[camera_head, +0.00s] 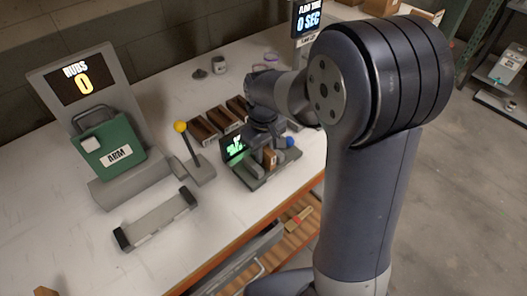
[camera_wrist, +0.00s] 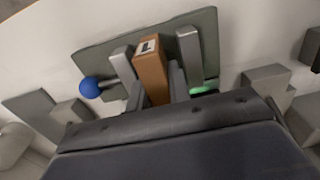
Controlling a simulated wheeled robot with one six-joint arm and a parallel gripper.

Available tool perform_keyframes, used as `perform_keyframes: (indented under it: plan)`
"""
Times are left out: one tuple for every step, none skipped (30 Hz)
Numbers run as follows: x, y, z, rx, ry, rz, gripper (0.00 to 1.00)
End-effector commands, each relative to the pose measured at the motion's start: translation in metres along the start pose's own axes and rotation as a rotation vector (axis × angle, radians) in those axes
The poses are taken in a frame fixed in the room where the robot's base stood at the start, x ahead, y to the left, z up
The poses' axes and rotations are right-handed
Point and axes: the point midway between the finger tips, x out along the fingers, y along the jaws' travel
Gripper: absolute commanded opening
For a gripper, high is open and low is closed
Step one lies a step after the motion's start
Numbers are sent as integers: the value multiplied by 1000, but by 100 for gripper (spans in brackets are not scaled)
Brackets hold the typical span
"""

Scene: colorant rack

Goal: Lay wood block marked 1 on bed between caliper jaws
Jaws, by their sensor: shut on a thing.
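The wood block (camera_wrist: 152,72) is orange-brown with a pale label showing a dark mark on its end; it also shows in the head view (camera_head: 270,158). My gripper (camera_wrist: 157,88) is shut on it, with grey fingers against its two sides. The caliper (camera_head: 262,177) has a dark base, a green-lit display and a blue knob (camera_wrist: 89,88). In the wrist view, the block lies between two upright grey jaws, the left one (camera_wrist: 122,66) and the right one (camera_wrist: 189,56), with gaps at both sides. Whether the block touches the bed (camera_wrist: 92,54) is hidden.
Brown trays (camera_head: 205,130) stand behind the caliper. A lever with a yellow ball (camera_head: 181,127) stands to its left. Farther left are a grey cradle (camera_head: 157,219) and a green ARM box (camera_head: 110,147). The table's front edge runs close to the caliper.

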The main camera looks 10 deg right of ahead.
Motion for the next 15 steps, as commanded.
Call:
perform_keyframes:
  plan:
    - [4,0,0,0,-2,-1,0]
    - [6,0,0,0,-1,0,0]
    - [7,0,0,0,0,0,0]
    - [7,0,0,0,1,0,0]
    - [7,0,0,0,1,0,0]
    - [7,0,0,0,1,0,0]
    - [7,0,0,0,1,0,0]
    - [7,0,0,0,1,0,0]
    - [7,0,0,0,1,0,0]
    - [8,0,0,0,1,0,0]
    - [8,0,0,0,1,0,0]
    - [10,0,0,0,1,0,0]
    - [11,0,0,0,1,0,0]
    - [10,0,0,0,1,0,20]
    - [10,0,0,0,1,0,23]
